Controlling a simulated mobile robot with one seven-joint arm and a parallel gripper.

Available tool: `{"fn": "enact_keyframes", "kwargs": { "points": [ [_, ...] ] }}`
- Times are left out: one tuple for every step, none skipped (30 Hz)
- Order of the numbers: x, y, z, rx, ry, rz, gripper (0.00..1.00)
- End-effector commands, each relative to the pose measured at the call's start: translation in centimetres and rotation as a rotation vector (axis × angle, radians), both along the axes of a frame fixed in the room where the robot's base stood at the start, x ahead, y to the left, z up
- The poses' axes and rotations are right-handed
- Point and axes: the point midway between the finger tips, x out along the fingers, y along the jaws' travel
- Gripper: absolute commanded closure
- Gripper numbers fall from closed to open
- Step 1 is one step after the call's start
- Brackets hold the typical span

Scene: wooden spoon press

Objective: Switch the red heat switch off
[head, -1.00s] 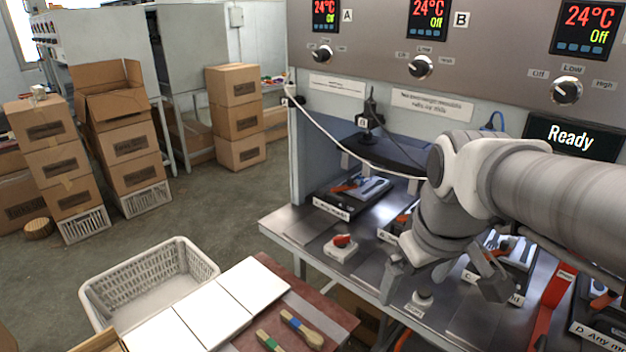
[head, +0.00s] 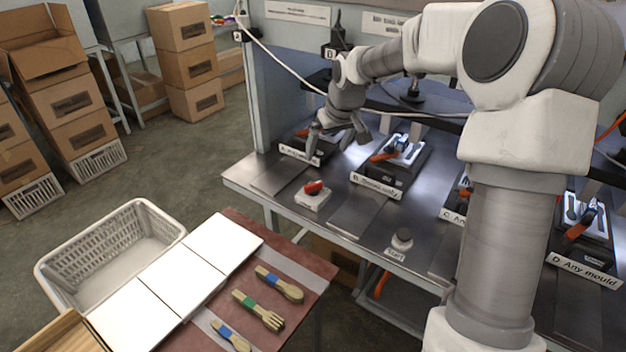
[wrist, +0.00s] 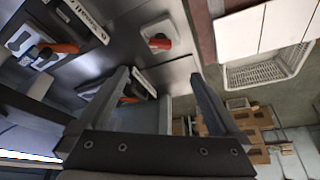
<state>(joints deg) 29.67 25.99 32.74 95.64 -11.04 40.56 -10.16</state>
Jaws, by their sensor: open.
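The red heat switch (head: 314,188) is a red knob on a small white base. It sits on the metal bench near its front edge, in front of the label of station A. It also shows in the wrist view (wrist: 159,42), beyond my fingertips. My gripper (head: 337,147) is open and empty above the bench, behind the switch and apart from it, near stations A and B. In the wrist view my two fingers (wrist: 160,77) are spread with nothing held between them.
Station B (head: 392,165), with orange handles, is right of my gripper. A round Start button (head: 402,238) sits farther right on the bench. A white cable (head: 285,68) hangs behind. In front are white boards (head: 183,278), a basket (head: 60,262) and several wooden utensils (head: 258,310).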

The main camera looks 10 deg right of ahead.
Motion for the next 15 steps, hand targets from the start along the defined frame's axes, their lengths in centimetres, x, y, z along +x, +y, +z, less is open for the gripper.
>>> {"fn": "enact_keyframes", "kwargs": {
  "points": [
    [0.2,0.1,-0.6,0.002,0.003,0.001,0.00],
    [0.3,0.2,-1.0,0.002,0.004,0.001,0.00],
    [0.5,0.2,-1.6,0.002,0.004,0.002,0.00],
    [0.7,0.3,-2.1,0.002,0.004,0.002,0.00],
    [0.9,0.4,-2.7,0.002,0.005,0.002,0.00],
    [1.2,0.5,-3.5,0.002,0.005,0.003,0.00],
    [1.5,0.5,-4.1,0.002,0.005,0.003,0.00],
    [1.7,0.6,-4.8,0.002,0.006,0.002,0.00],
    [2.0,0.7,-5.6,0.002,0.006,0.002,0.00],
    [2.3,0.8,-6.2,0.001,0.005,0.004,0.00],
    [2.5,0.9,-6.8,0.002,0.006,0.003,0.00],
    [2.8,0.9,-7.6,0.002,0.006,0.002,0.00],
    [3.1,1.0,-8.2,0.001,0.004,0.003,0.00],
    [3.3,1.1,-8.8,0.002,0.006,0.003,0.00],
    [3.6,1.2,-9.6,0.000,0.005,0.004,0.00]
  ]
}}
